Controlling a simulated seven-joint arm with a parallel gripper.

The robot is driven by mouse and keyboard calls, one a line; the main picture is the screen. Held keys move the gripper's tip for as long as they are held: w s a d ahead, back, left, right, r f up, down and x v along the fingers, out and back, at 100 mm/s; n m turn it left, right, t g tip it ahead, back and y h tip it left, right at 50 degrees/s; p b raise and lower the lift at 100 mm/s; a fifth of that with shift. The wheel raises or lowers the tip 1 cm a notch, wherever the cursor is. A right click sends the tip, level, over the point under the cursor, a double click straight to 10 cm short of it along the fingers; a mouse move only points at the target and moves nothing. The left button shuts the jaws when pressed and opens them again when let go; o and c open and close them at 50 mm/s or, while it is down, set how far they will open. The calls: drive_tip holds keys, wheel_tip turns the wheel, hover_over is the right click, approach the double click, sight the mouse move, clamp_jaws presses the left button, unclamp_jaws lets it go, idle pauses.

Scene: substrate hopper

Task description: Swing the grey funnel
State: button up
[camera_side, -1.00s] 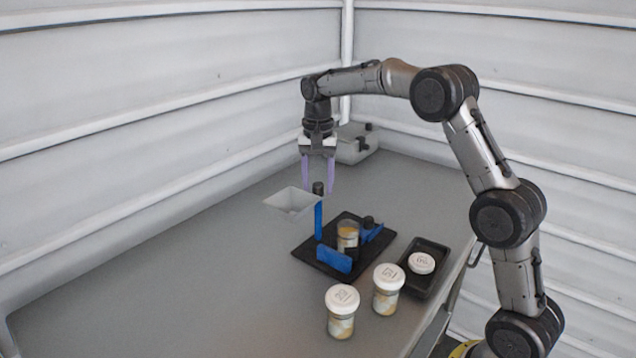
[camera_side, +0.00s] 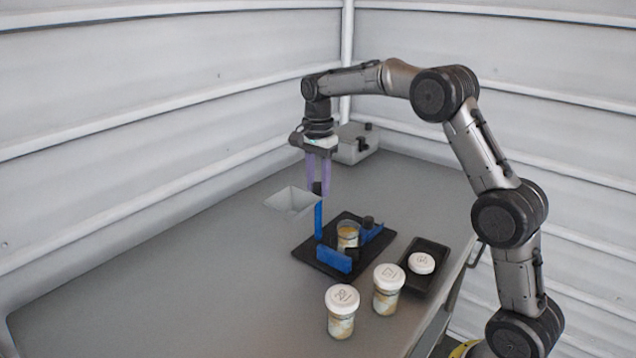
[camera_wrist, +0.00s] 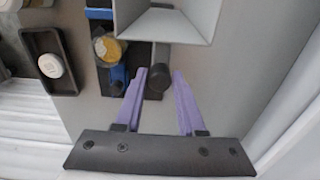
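The grey funnel (camera_side: 291,201), a square hopper, is held out to the left of a blue post (camera_side: 319,222) in the side view. It also shows at the top of the wrist view (camera_wrist: 165,22). A dark round knob (camera_wrist: 159,81) sits by the funnel's near edge and on top of the post (camera_side: 317,187). My gripper (camera_wrist: 160,74), with purple fingers, is open. In the wrist view the knob lies between the fingers with gaps on both sides. The side view shows my gripper (camera_side: 319,193) at the post's top. Contact cannot be made out.
An open jar (camera_side: 348,236) stands between blue clamps on a black base plate (camera_side: 305,252). Two lidded jars (camera_side: 341,318) (camera_side: 388,295) stand in front. A white lid (camera_side: 422,262) lies in a black tray (camera_side: 434,249). A grey box (camera_side: 356,147) stands behind. The table's left is clear.

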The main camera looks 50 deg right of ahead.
clamp_jaws()
drive_tip(key=n, duration=0.4)
drive_tip(key=shift+n, duration=0.3)
drive_tip(key=n, duration=0.4)
drive_tip(key=shift+n, duration=0.3)
drive_tip(key=n, duration=0.8)
drive_tip(key=shift+n, duration=0.4)
drive_tip(key=shift+o, duration=2)
unclamp_jaws()
